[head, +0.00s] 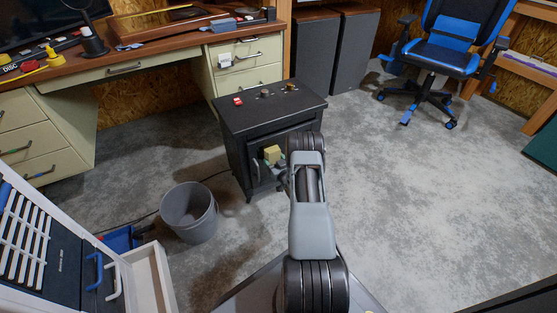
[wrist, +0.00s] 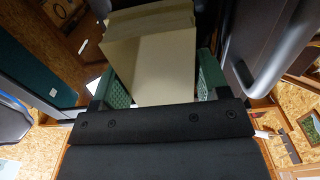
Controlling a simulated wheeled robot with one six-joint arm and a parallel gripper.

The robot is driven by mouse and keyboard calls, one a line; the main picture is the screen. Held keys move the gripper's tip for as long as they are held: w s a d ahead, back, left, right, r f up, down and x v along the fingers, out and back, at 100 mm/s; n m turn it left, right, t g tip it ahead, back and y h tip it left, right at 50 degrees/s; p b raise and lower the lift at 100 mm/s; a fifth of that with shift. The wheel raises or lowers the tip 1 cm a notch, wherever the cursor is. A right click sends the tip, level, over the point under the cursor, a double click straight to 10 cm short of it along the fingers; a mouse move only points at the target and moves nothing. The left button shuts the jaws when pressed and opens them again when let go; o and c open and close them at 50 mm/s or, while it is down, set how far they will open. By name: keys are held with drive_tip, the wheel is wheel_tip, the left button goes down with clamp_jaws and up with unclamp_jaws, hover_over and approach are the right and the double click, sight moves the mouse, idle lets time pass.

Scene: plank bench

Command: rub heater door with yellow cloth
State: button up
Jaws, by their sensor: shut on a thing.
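The heater (head: 235,122) is a black box on short legs in the middle of the head view, with a red switch and knobs on top. Its door (head: 259,143) is on the front face, largely hidden behind my arm and the cloth. The yellow cloth (head: 272,153) is a small folded block in front of the door; I cannot tell whether it touches. My gripper (head: 276,166) is shut on it. In the wrist view, the pale yellow cloth (wrist: 152,68) sits between the green finger pads of my gripper (wrist: 158,82).
A grey bin (head: 189,213) stands on the floor left of the heater, with a cable running behind it. A desk (head: 130,72) is at the back left and a white drawer unit (head: 150,280) at the lower left. A blue and black chair (head: 440,60) is at the back right. Floor right of the heater is clear.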

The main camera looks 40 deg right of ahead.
drive_tip(key=shift+a, duration=0.2)
drive_tip(key=shift+s, duration=0.1)
drive_tip(key=shift+s+a+p, duration=0.2)
drive_tip(key=shift+s+p, duration=0.3)
drive_tip(key=shift+s, duration=0.95)
drive_tip(key=shift+s+a+p, duration=0.2)
drive_tip(key=shift+s+p, duration=0.3)
drive_tip(key=shift+s, duration=0.9)
drive_tip(key=shift+s+a, duration=0.2)
drive_tip(key=shift+s, duration=1.3)
